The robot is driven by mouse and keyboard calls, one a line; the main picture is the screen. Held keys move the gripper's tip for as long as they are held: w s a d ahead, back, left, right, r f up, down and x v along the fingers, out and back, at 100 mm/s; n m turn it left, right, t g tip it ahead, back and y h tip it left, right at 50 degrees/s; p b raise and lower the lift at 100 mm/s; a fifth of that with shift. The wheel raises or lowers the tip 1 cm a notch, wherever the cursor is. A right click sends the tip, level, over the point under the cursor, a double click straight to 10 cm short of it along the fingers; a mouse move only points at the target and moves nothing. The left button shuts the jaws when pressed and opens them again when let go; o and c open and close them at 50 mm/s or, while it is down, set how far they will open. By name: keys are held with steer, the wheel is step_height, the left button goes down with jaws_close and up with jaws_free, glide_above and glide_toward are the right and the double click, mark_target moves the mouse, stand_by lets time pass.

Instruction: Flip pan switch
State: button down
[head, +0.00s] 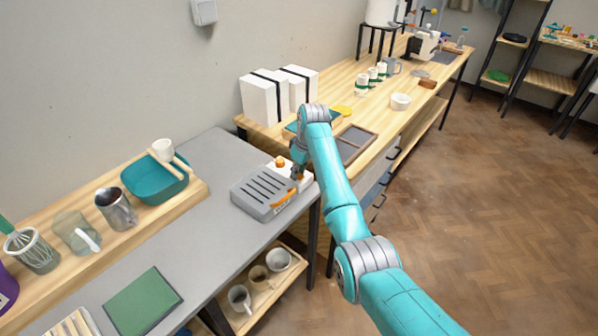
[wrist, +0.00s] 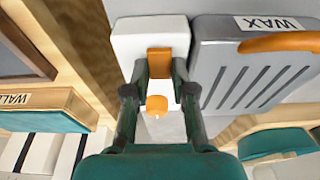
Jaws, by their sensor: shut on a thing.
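The wax pan (head: 262,193) is a grey slotted box with an orange bar along one side, at the edge of the grey table. In the wrist view the pan (wrist: 225,65) carries a WAX label. Beside it sits a white switch box (wrist: 125,45) with an orange lever (wrist: 159,62) and a rounded orange knob (wrist: 157,104). The knob also shows in the head view (head: 280,162). My gripper (wrist: 160,75) reaches over the box, its fingers shut on the orange lever from both sides. In the head view my gripper (head: 297,172) partly hides the box.
The grey table (head: 205,165) is clear behind the pan. A teal basin (head: 150,185), jugs and a whisk stand on a wooden board at left. The wooden bench (head: 440,78) beyond holds white boxes (head: 262,100), a framed tray (head: 372,135) and a white bowl (head: 400,102).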

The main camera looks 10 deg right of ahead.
mark_target(300, 177)
steer(key=shift+w+g+h, duration=0.15)
steer(key=shift+g+h, duration=0.35)
steer(key=shift+g, duration=0.1)
steer(key=c, duration=1.2)
jaws_free()
steer(key=shift+a, duration=0.1)
steer(key=shift+c, duration=0.2)
step_height(300, 177, up, 12)
steer(key=shift+s+d, duration=0.35)
steer(key=shift+s, duration=0.1)
steer(key=shift+s, duration=0.1)
